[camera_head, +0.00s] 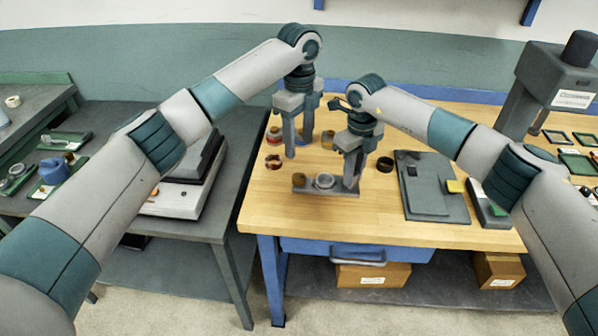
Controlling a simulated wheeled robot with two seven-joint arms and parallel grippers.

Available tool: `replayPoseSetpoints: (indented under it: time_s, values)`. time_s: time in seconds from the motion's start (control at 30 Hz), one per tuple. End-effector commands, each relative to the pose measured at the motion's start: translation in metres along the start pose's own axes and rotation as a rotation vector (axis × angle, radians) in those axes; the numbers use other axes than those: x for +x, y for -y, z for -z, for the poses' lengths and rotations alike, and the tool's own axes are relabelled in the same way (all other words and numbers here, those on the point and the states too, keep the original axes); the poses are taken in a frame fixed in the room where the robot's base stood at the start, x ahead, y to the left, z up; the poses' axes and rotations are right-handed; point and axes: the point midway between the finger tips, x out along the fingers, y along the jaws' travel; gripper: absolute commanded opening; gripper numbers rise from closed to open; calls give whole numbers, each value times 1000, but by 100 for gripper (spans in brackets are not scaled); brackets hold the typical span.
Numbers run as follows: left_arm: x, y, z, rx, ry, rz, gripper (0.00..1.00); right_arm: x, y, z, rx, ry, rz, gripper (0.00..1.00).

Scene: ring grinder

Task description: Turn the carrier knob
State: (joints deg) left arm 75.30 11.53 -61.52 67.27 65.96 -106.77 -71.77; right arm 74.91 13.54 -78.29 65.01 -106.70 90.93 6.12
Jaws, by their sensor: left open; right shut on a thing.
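The carrier (333,191) is a low grey block near the front edge of the wooden table. It bears a light ring-shaped part (324,181) in the middle and a small brown round part (299,180) at its left end. My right gripper (351,184) points down at the carrier's right end, shut on what appears to be the carrier knob, which its fingers hide. My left gripper (298,150) is open and empty, pointing down over the table behind the carrier.
A grey machine (545,90) stands at the back right.

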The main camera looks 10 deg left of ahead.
Motion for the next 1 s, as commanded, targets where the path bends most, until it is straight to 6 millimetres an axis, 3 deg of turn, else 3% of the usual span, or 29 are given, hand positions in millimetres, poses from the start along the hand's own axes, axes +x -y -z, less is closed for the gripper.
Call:
replayPoseSetpoints:
  time_s: [0.6, 0.8, 1.0]
  values:
    - [90, -1, 0, -2, 0, -2, 48, -1, 0, 0, 0, 1, 0, 0]
    - [108, 0, 0, -1, 0, 0, 48, -1, 0, 0, 0, 1, 0, 0]
    - [112, 0, -1, -1, 1, 0, 48, 0, 0, 0, 0, 1, 0, 0]
